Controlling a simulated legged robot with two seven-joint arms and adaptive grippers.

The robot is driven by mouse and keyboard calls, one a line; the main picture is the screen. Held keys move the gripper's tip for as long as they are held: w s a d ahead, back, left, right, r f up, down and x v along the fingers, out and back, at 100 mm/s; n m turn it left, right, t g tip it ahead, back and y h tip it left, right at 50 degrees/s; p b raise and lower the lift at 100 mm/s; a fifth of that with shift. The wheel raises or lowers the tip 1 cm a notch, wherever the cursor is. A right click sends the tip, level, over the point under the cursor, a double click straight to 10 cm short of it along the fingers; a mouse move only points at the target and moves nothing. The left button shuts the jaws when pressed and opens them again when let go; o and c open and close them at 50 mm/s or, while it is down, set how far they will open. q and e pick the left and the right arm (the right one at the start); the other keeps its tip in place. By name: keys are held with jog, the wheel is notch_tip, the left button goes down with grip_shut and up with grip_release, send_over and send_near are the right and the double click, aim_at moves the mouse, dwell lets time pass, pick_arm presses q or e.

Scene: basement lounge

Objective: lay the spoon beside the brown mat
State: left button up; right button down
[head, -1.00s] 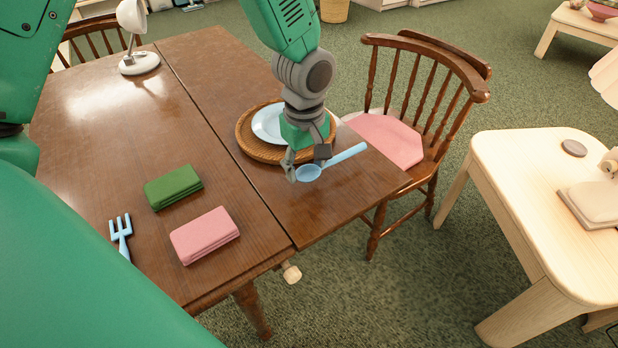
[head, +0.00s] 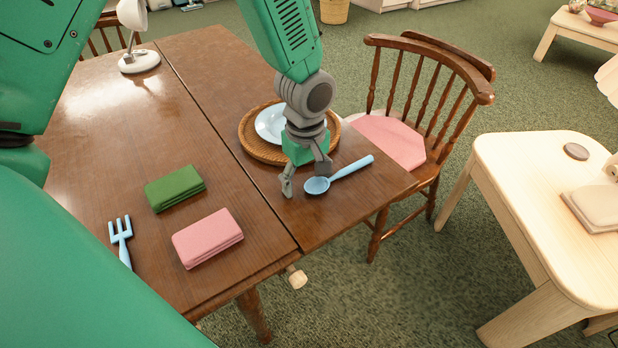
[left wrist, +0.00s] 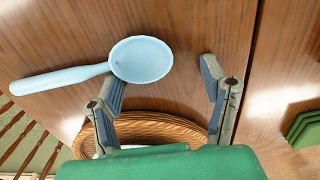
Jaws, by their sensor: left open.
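The light-blue spoon (head: 347,170) lies on the dark wooden table, just in front of and to the right of the round brown woven mat (head: 248,141), apart from it. Its bowl points to the left and its handle to the back right. A light-blue plate (head: 268,124) sits on the mat, partly hidden by my arm. My left gripper (head: 305,180) is open and empty, close beside the spoon bowl. My right gripper is not in view.
A green folded cloth (head: 174,188), a pink folded cloth (head: 207,238) and a blue fork (head: 121,240) lie on the table's left part. A white lamp (head: 138,60) stands at the back. A chair (head: 430,100) with a pink seat stands at the right edge.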

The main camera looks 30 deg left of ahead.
pick_arm(q)
jog(key=r, duration=0.3)
jog(key=r+p, duration=0.1)
jog(key=r, duration=0.2)
jog(key=d+r+p, duration=0.1)
jog(key=r, duration=0.1)
jog(key=shift+d+r, duration=0.1)
jog(key=shift+r, duration=0.3)
jog(key=r, duration=0.2)
jog(key=r+p, duration=0.1)
jog(key=shift+a+r, duration=0.35)
jog(key=shift+a, duration=0.05)
jog(key=shift+d, duration=0.25)
